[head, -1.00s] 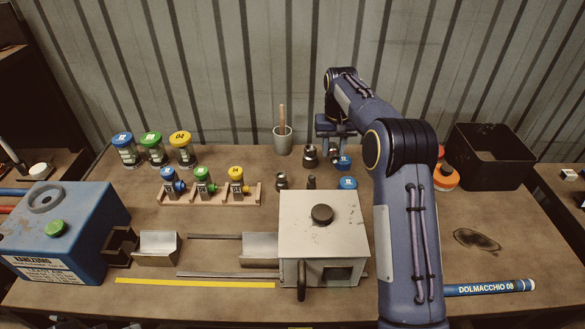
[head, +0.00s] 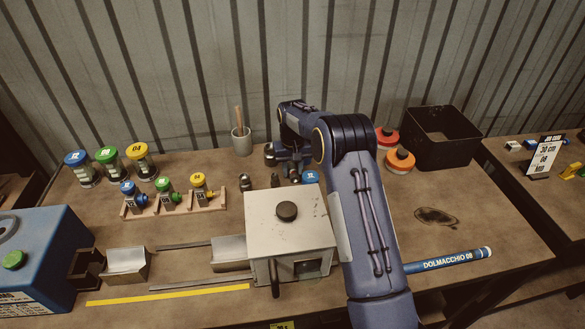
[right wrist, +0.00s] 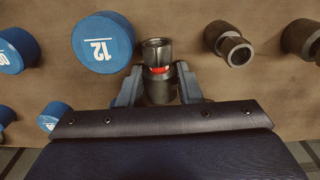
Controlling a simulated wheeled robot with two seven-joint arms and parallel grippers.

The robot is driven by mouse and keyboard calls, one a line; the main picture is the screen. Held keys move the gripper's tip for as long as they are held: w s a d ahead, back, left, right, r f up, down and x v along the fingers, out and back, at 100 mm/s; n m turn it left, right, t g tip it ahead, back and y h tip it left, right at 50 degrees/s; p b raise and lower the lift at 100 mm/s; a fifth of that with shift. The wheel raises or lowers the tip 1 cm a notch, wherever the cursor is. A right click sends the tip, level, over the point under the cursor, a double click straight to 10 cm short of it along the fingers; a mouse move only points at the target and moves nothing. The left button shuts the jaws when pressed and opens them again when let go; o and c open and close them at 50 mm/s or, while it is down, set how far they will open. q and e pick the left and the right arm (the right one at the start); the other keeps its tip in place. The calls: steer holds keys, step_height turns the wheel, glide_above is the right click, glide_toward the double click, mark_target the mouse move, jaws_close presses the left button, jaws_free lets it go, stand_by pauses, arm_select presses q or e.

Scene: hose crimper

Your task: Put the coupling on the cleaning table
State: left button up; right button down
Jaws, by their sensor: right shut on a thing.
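In the right wrist view, my right gripper (right wrist: 158,88) is shut on a dark metal coupling (right wrist: 157,52) with a bright, hollow end and a red band. The coupling stands out between the two fingers. In the head view my right gripper (head: 289,158) is low over the back middle of the workbench, and its grip is mostly hidden by the arm. I cannot tell whether the coupling still touches the bench. A side table (head: 518,185) with a sign stands at the right; I cannot tell whether it is the cleaning table. My left gripper is out of view.
A blue cap marked 12 (right wrist: 103,42) and another metal fitting (right wrist: 229,44) flank the grip. A pale metal box machine (head: 290,225) stands in front of it on the workbench (head: 195,240).

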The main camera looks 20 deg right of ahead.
steer(key=c, duration=1)
jaws_free()
steer(key=shift+f, duration=0.1)
steer(key=shift+c, duration=0.2)
